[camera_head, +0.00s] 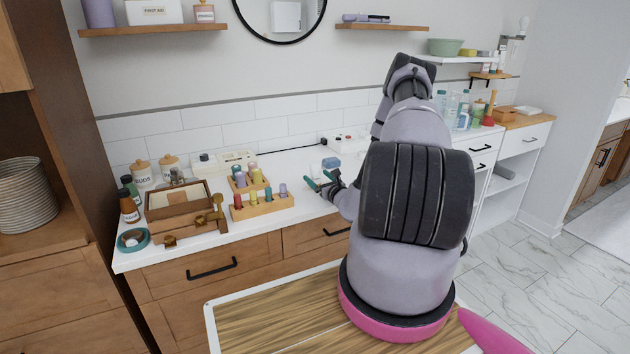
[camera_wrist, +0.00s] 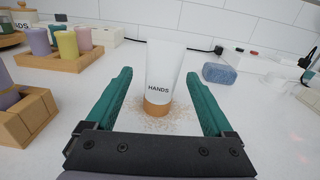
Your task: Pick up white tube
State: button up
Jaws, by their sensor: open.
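The white tube (camera_wrist: 164,70) stands upright on its orange-brown cap on the white counter in the wrist view, with "HANDS" printed on its front. My gripper (camera_wrist: 158,98) is open, with one teal finger on each side of the tube and a visible gap to both. In the head view my gripper (camera_head: 319,184) is low over the counter, to the right of the wooden bottle racks. I cannot make out the tube clearly in the head view, where my arm and gripper crowd that spot.
Wooden racks of coloured bottles (camera_head: 262,205) stand to the left, also seen in the wrist view (camera_wrist: 58,60). A blue sponge-like block (camera_wrist: 219,73) lies behind right of the tube. Brownish grains (camera_wrist: 160,122) surround the cap. A black cable (camera_wrist: 200,49) runs along the wall.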

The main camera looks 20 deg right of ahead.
aim_at(312, 170)
jog(key=w, duration=0.5)
jog(key=shift+w+r, duration=0.15)
jog(key=shift+r, duration=0.05)
grip_shut()
